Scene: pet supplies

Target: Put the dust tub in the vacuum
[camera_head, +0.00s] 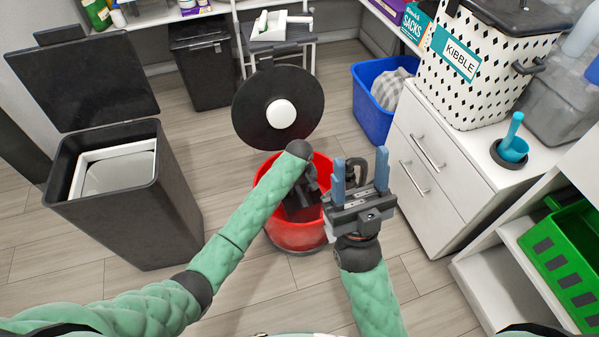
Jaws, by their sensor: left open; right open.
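The vacuum (300,236) looks like a red round canister on the floor in the middle of the head view. Its round black lid (262,106) with a white disc in the centre stands raised behind it. My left gripper (301,205) points down inside the red canister, open. What lies between its fingers is hard to make out. My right gripper (360,172) is open, with blue fingers pointing up, at the canister's right edge. I cannot pick out a separate dust tub; my arms and grippers hide much of the canister's inside.
A dark bin (125,205) with its lid up stands at left. A blue bin (372,112) stands behind. Floor is bare between the dark bin and canister.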

